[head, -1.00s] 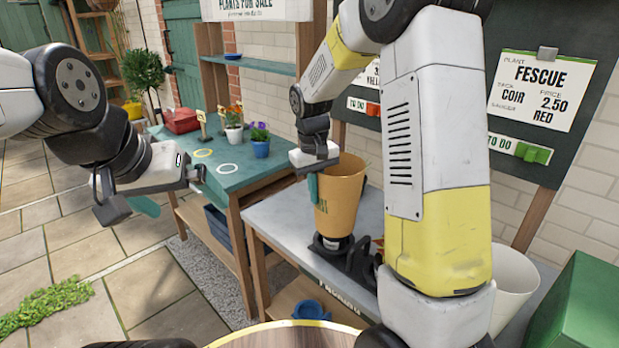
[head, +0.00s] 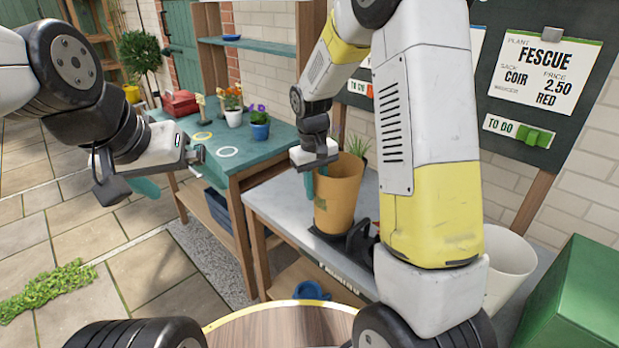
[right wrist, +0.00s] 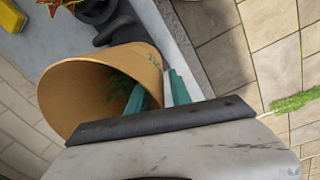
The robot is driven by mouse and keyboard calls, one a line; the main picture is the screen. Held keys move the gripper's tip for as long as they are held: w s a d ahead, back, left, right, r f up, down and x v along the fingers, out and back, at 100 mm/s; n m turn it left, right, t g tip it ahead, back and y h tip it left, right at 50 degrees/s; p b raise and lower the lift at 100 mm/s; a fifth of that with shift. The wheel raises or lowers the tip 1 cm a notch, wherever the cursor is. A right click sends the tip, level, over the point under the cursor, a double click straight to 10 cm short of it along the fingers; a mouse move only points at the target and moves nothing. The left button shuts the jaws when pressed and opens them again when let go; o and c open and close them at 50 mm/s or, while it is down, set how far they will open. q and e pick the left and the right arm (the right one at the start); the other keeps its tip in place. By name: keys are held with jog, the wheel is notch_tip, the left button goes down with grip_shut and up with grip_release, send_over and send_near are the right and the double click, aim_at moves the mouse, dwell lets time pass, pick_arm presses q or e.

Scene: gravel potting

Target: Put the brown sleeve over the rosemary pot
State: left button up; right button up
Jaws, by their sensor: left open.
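The brown sleeve (head: 338,200) is a tapered orange-brown cup standing upright low over the grey bench (head: 275,193). My right gripper (head: 318,174) is shut on its left wall near the rim, one teal finger inside and one outside. In the right wrist view the sleeve (right wrist: 85,95) has dark green needle-like foliage (right wrist: 118,88) inside, seemingly the rosemary. Its pot is hidden by the sleeve. Whether the sleeve's bottom touches the surface below is hard to tell. My left gripper (head: 172,170) is open and empty, off to the left, away from the sleeve.
Dark saucer-like items (head: 362,240) lie close to the sleeve's right base. A white pot (head: 507,268) and green box (head: 580,300) stand at right. A green table (head: 215,150) with several small potted flowers is behind.

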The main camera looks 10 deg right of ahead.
jog(key=shift+r, duration=0.15)
jog(key=r, duration=0.6)
jog(key=shift+a+r, duration=0.1)
jog(key=shift+a, duration=0.1)
jog(key=shift+s+r, duration=0.1)
jog(key=shift+r, duration=0.55)
jog(key=shift+r, duration=0.15)
jog(key=s+d+r+m+t+y, duration=0.1)
jog(key=s+r, duration=0.4)
jog(key=s, duration=0.6)
jog(key=s+d+r+m+t+y, duration=0.2)
jog(key=s+r+t, duration=0.3)
jog(key=s, duration=0.5)
jog(key=shift+s+d+r, duration=0.35)
jog(key=shift+d, duration=0.2)
